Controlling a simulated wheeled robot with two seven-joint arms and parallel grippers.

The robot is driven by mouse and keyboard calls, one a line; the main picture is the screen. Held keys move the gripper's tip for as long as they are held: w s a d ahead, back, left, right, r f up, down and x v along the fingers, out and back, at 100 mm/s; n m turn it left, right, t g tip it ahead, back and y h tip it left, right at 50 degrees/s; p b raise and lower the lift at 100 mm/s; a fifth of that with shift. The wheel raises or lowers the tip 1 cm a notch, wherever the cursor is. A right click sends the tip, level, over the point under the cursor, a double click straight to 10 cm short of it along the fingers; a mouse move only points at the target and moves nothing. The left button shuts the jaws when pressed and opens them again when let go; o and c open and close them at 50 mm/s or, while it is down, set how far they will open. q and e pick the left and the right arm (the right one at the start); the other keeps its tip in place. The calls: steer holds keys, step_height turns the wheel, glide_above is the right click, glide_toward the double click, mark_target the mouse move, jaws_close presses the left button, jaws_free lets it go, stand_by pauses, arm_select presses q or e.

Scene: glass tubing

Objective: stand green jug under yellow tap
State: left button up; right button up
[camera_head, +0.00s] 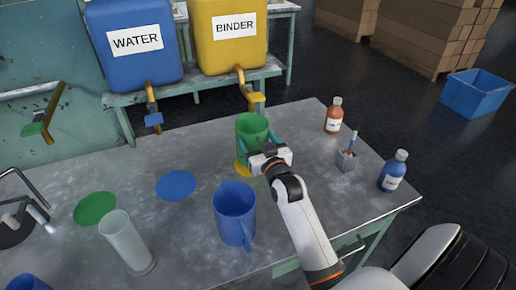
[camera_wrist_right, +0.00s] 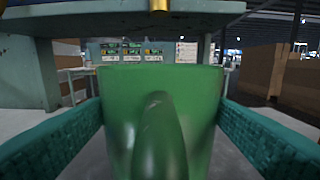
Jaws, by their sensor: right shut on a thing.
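The green jug (camera_head: 252,125) is upright at the back of the table, below and close to the yellow tap (camera_head: 252,96) in the head view. My right gripper (camera_head: 260,146) is shut on it, with one teal finger on each side. In the right wrist view the jug (camera_wrist_right: 105,115) fills the middle, handle towards me, between the teal pads (camera_wrist_right: 160,130). A brass spout (camera_wrist_right: 160,5) shows at the top edge, above the jug. A yellow disc (camera_head: 240,169) shows beside the jug's lower part. The jug's base is hidden by my gripper. My left gripper is out of view.
A blue jug (camera_head: 235,212) and a clear glass cylinder (camera_head: 127,243) stand in front. Blue (camera_head: 176,186) and green (camera_head: 95,208) discs lie left. An orange bottle (camera_head: 333,116), small holder (camera_head: 346,160) and blue bottle (camera_head: 393,171) stand right. The BINDER tank (camera_head: 230,50) is behind.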

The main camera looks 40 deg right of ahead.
steer(key=shift+f, duration=1.35)
steer(key=o, duration=1.1)
steer(key=shift+s+f, duration=0.1)
steer(key=shift+c, duration=0.2)
steer(key=v, duration=1.2)
steer(key=shift+b, duration=0.35)
steer(key=shift+s, duration=0.1)
